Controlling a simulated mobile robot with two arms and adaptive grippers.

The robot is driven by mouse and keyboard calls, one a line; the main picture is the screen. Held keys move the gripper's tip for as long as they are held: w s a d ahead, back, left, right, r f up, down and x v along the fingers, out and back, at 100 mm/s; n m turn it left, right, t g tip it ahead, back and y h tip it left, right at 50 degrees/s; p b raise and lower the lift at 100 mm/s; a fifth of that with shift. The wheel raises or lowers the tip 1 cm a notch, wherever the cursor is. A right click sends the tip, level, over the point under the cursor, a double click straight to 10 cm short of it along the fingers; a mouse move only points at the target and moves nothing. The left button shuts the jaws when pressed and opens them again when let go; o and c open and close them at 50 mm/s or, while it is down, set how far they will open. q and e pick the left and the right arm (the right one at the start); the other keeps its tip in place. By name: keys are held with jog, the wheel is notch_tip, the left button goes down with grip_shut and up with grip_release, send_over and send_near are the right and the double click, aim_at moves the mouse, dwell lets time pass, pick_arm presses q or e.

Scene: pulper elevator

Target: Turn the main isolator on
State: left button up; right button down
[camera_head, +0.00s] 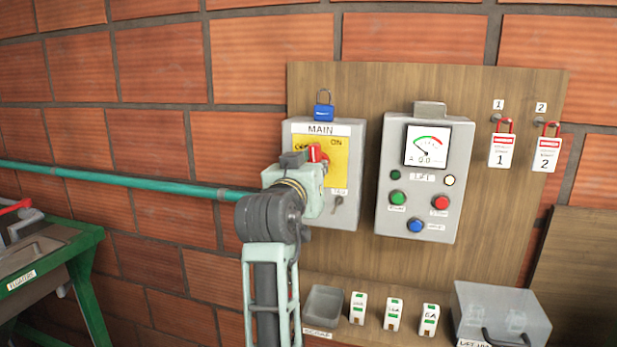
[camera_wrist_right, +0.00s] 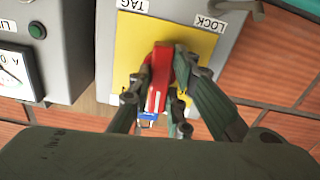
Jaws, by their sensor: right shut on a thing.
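The main isolator box (camera_head: 346,213) is grey, labelled MAIN, and hangs on a wooden board. Its yellow plate (camera_head: 337,172) carries a red handle (camera_head: 317,153). My right gripper (camera_head: 305,160) is at the plate, hiding its left part. In the right wrist view, the gripper (camera_wrist_right: 163,85) has its fingers on both sides of the red handle (camera_wrist_right: 157,78), shut on it. A blue padlock (camera_head: 324,112) is at the top of the box, above the MAIN label. A key (camera_head: 336,203) shows low on the box. My left gripper is not in view.
A LIFT panel (camera_head: 425,180) with a gauge and buttons is right of the isolator. A green pipe (camera_head: 130,180) crosses the wall.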

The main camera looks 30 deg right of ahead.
jog(key=shift+r+m+b, duration=0.3)
jog(key=shift+r+m, duration=0.05)
jog(key=shift+m, duration=0.15)
jog(key=c, duration=1.7)
grip_release()
jog(key=shift+o, duration=0.3)
jog(key=shift+f, duration=0.15)
notch_tip(320, 180, up, 10)
jog(key=shift+a, duration=0.1)
